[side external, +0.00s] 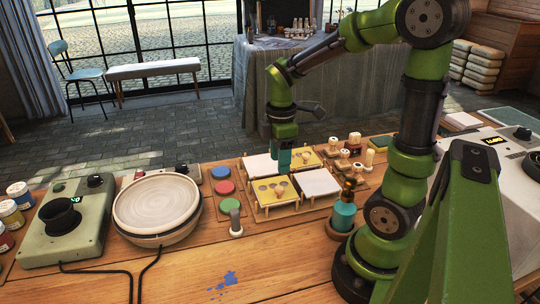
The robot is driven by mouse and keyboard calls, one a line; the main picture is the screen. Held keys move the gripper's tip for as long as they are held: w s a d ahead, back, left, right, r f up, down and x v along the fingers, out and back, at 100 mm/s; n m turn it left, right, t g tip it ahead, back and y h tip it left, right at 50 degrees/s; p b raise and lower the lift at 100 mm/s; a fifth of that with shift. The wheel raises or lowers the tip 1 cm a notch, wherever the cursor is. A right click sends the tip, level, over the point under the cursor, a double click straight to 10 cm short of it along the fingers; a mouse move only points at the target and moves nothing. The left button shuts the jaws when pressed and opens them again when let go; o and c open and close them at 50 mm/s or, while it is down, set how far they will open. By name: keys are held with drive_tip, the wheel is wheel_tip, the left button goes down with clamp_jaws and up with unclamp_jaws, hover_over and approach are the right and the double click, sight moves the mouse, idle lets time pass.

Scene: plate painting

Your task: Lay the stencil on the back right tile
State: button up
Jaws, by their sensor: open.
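Four square tiles sit in a two-by-two wooden rack. The back left tile (261,168) and the front right tile (319,184) look plain white. A yellow stencil plate with round openings and a small knob (273,193) lies over the front left tile. Another yellow plate (311,160) shows at the back right tile, partly hidden by my gripper; I cannot tell its details. My gripper (284,168), with teal fingers, points down at the middle of the rack, near the back right tile's left edge. It is open, and I see nothing held in it.
Left of the rack are paint pads (225,187) and a round wheel (157,207). Stamps with wooden handles (354,140) stand behind right. A teal bottle (343,213) stands near my base. Blue paint spots (222,283) mark the front table, which is otherwise mostly clear.

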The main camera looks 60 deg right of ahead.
drive_tip(key=s+a+r+m+t+y, duration=0.2)
drive_tip(key=s+a+r+m+t, duration=0.2)
drive_tip(key=a+m, duration=0.9)
wheel_tip(320, 180, up, 6)
drive_tip(key=t, duration=0.3)
drive_tip(key=shift+f, duration=0.15)
